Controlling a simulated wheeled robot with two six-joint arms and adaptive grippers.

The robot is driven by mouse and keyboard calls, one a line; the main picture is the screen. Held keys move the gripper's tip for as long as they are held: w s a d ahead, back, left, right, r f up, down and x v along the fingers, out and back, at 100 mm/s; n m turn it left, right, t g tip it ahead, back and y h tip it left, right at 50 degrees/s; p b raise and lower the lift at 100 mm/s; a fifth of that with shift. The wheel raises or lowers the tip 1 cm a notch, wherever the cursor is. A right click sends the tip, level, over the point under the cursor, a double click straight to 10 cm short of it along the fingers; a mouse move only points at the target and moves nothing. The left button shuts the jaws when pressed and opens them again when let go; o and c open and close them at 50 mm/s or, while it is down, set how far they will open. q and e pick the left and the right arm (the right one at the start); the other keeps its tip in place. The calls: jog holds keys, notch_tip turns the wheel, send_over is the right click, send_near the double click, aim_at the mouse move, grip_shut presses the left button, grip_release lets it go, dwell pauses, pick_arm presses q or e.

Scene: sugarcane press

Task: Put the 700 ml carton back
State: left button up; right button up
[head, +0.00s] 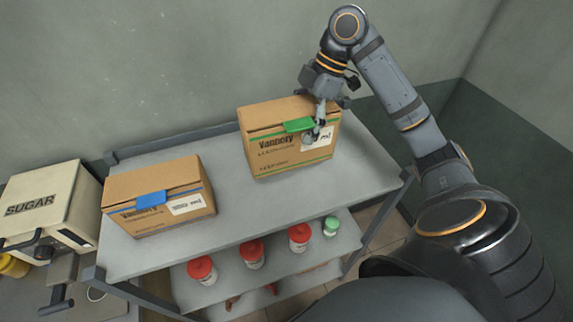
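Two brown cardboard cartons stand on the top shelf of a grey rack. One carton (265,158) has a green tab and green stripes and stands at the back right. The other carton (140,190) has a blue tab and a blue stripe and stands at the front left. Their small print is too small to read, so I cannot tell which is 700 ml. My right gripper (316,132) is at the front upper edge of the green-tab carton, just right of the tab. Its fingers look close to the carton; their grip is unclear. My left gripper is out of view.
The shelf (225,215) is bare between and in front of the cartons. Several bottles with red caps (252,252) and one with a green cap (331,226) stand on the shelf below. A SUGAR machine (45,205) is at the left. A wall stands behind.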

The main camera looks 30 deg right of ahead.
aim_at(300, 152)
jog(key=f+b, duration=0.1)
jog(key=s+f+b, duration=0.2)
jog(key=shift+f, duration=0.25)
jog(key=shift+w+f+b, duration=0.3)
jog(key=shift+f+b, duration=0.65)
jog(key=shift+b, duration=0.1)
jog(key=shift+w+f+p, duration=0.3)
jog(key=shift+w+f, duration=0.15)
jog(key=shift+w, duration=0.35)
jog(key=shift+s+f, duration=0.2)
jog(key=shift+f, duration=0.9)
jog(key=shift+s+f, duration=0.25)
jog(key=shift+f, duration=0.25)
jog(key=shift+w, duration=0.1)
jog(key=o, duration=0.8)
jog(key=shift+f, duration=0.15)
jog(key=shift+o, duration=1.6)
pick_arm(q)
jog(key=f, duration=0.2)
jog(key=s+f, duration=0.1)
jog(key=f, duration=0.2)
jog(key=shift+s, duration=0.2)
